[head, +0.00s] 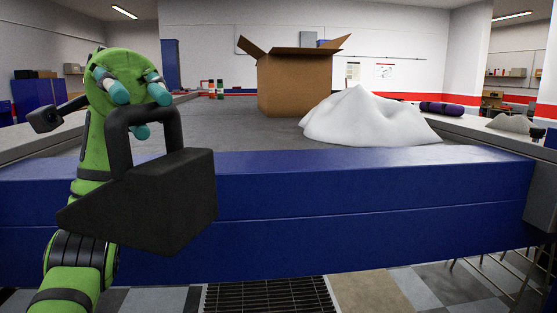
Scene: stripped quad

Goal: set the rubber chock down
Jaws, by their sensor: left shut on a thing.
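The rubber chock (150,203) is a black wedge with a loop handle on top. It hangs in the air at the left of the head view, in front of the blue padded front of a large grey-topped platform (225,122). My left gripper (146,108), with teal fingertips on a green arm, is shut on the chock's handle. The chock hides part of the arm and the blue front behind it. My right gripper is not in view.
An open cardboard box (293,84) stands on the platform. A white mound (368,118) lies to its right. The grey top left of the box is largely clear. A dark floor grate (268,296) lies below the blue front (380,195).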

